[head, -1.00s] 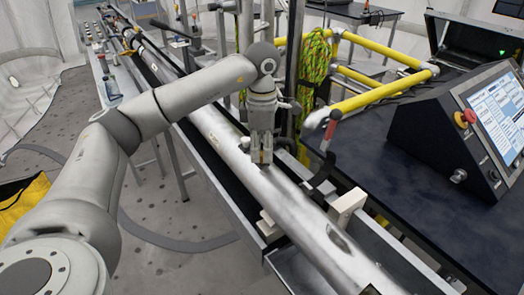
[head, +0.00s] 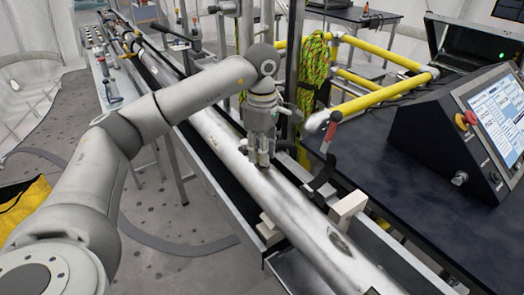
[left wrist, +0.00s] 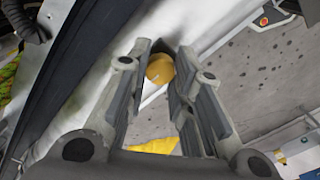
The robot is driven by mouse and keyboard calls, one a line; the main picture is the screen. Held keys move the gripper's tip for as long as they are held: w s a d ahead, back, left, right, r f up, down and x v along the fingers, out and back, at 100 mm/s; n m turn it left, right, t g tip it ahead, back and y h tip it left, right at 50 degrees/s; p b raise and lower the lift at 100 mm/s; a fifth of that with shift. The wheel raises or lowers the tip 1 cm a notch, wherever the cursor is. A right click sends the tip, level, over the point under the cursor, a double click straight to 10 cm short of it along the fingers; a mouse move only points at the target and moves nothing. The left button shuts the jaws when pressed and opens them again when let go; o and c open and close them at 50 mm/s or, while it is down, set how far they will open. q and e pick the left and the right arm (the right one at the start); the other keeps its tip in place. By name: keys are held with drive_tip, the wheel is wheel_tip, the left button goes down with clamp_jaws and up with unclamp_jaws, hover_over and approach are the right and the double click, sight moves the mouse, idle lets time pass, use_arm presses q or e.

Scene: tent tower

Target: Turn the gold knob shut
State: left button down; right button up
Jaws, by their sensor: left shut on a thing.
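The gold knob (left wrist: 160,68) shows in the left wrist view as a round yellow-gold cap between the fingertips of my left gripper (left wrist: 163,77). The gripper is shut on it, one finger on each side. In the head view my left gripper (head: 263,160) points down at the long silver tube (head: 290,205), with its fingertips at the tube's upper side. The fingers hide the knob there. How far the knob is turned cannot be told. My right gripper is not in view.
A dark bench (head: 385,160) on the right holds a console with a screen (head: 490,115) and yellow rails (head: 375,100). A red-handled tool (head: 328,135) and a pale block (head: 348,205) are close to the tube. Open floor lies left of the tube.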

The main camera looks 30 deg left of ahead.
use_arm(q)
drive_tip(key=shift+r, duration=0.1)
drive_tip(key=c, duration=1.2)
unclamp_jaws()
drive_tip(key=shift+c, duration=0.2)
wheel_tip(320, 180, up, 12)
